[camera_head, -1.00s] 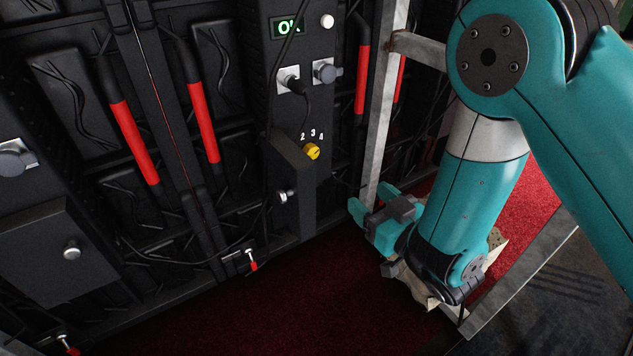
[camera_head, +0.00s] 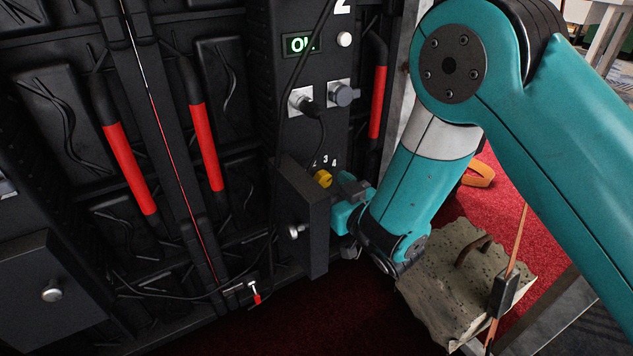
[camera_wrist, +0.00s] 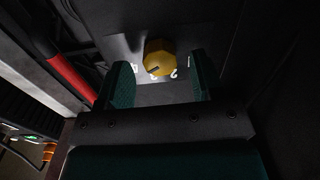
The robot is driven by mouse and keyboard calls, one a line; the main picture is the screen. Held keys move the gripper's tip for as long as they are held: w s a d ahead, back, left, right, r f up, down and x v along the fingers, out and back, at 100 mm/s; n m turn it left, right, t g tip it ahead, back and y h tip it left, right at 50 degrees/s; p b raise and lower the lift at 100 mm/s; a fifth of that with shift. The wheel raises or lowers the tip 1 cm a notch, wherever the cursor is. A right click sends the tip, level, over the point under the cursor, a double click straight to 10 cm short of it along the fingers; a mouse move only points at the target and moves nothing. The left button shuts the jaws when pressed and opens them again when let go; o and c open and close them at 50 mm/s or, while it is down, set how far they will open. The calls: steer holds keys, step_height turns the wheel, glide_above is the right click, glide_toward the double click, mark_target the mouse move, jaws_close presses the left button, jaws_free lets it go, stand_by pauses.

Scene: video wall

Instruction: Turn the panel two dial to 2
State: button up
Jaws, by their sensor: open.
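The yellow dial (camera_head: 322,178) sits low on panel two (camera_head: 318,70), with small white numerals above it. In the wrist view the dial (camera_wrist: 159,57) lies ahead, between and just beyond the fingertips. A dark pointer mark on it faces the numerals, but I cannot tell for certain which one. My gripper (camera_wrist: 160,80) is open, with a finger to either side of the dial's line and nothing between them. In the head view my gripper (camera_head: 343,205) is right beside the dial, partly hidden behind the open black cover door.
The black cover door (camera_head: 315,225) with a silver knob stands open left of my gripper. Above are a green-lit display (camera_head: 298,44), a white button (camera_head: 344,39) and a plugged cable (camera_head: 305,103). A stone-like weight (camera_head: 465,285) sits at right.

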steer(key=shift+w+a, duration=0.25)
steer(key=shift+w, duration=0.2)
steer(key=c, duration=0.9)
